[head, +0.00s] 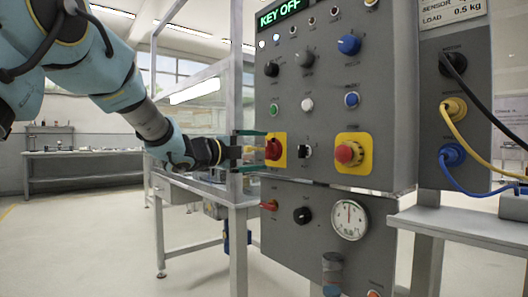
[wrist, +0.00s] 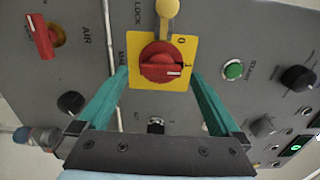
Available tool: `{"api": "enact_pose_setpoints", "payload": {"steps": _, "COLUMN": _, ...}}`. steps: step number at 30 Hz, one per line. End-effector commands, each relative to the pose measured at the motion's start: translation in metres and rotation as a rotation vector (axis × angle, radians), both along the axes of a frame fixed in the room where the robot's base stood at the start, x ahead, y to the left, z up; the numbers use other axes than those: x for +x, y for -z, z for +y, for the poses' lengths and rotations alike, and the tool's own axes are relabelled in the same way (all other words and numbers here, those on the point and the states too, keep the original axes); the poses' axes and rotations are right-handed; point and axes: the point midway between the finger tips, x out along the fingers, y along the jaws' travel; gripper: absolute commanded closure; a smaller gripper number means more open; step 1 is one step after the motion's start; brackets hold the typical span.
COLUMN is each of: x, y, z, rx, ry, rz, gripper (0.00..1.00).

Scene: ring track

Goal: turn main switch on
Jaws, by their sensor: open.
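The main switch (head: 273,149) is a red rotary knob on a yellow plate, on the left side of the grey panel. In the wrist view the knob (wrist: 160,64) lies between my fingertips, with 0 and 1 marked at its right. Its white line points right, roughly toward the 1 side. My gripper (head: 262,151) is open in front of the switch, its two green fingers on either side of the plate. In the wrist view the gripper (wrist: 160,77) holds nothing. I cannot tell whether the fingers touch the panel.
A yellow piece (wrist: 167,8) adjoins the plate near the LOCK label. A red emergency button (head: 348,153) sits right of the switch, and a red lever (head: 269,205) below it. The display (head: 279,13) reads KEY OFF. A metal frame table (head: 238,200) stands beside the panel.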

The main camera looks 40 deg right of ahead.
Motion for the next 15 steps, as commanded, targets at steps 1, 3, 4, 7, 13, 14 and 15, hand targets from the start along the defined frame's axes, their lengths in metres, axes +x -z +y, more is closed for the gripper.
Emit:
{"api": "enact_pose_setpoints", "payload": {"steps": 1, "x": 0.001, "y": -0.001, "z": 0.011, "rx": 0.000, "ry": -0.003, "rz": 0.000, "gripper": 0.00}}
{"api": "enact_pose_setpoints", "payload": {"steps": 3, "x": 0.002, "y": -0.001, "z": 0.026, "rx": 0.000, "ry": -0.004, "rz": 0.000, "gripper": 0.00}}
{"api": "enact_pose_setpoints", "payload": {"steps": 4, "x": 0.003, "y": -0.001, "z": 0.032, "rx": -0.001, "ry": -0.004, "rz": 0.000, "gripper": 0.00}}
{"api": "enact_pose_setpoints", "payload": {"steps": 7, "x": 0.004, "y": -0.001, "z": 0.051, "rx": -0.001, "ry": -0.003, "rz": 0.001, "gripper": 0.00}}
{"api": "enact_pose_setpoints", "payload": {"steps": 13, "x": 0.005, "y": 0.000, "z": 0.077, "rx": 0.000, "ry": -0.003, "rz": 0.001, "gripper": 0.00}}
{"api": "enact_pose_setpoints", "payload": {"steps": 14, "x": 0.005, "y": 0.000, "z": 0.080, "rx": 0.000, "ry": -0.002, "rz": 0.001, "gripper": 0.00}}
{"api": "enact_pose_setpoints", "payload": {"steps": 15, "x": 0.005, "y": -0.001, "z": 0.082, "rx": -0.001, "ry": -0.001, "rz": 0.000, "gripper": 0.00}}
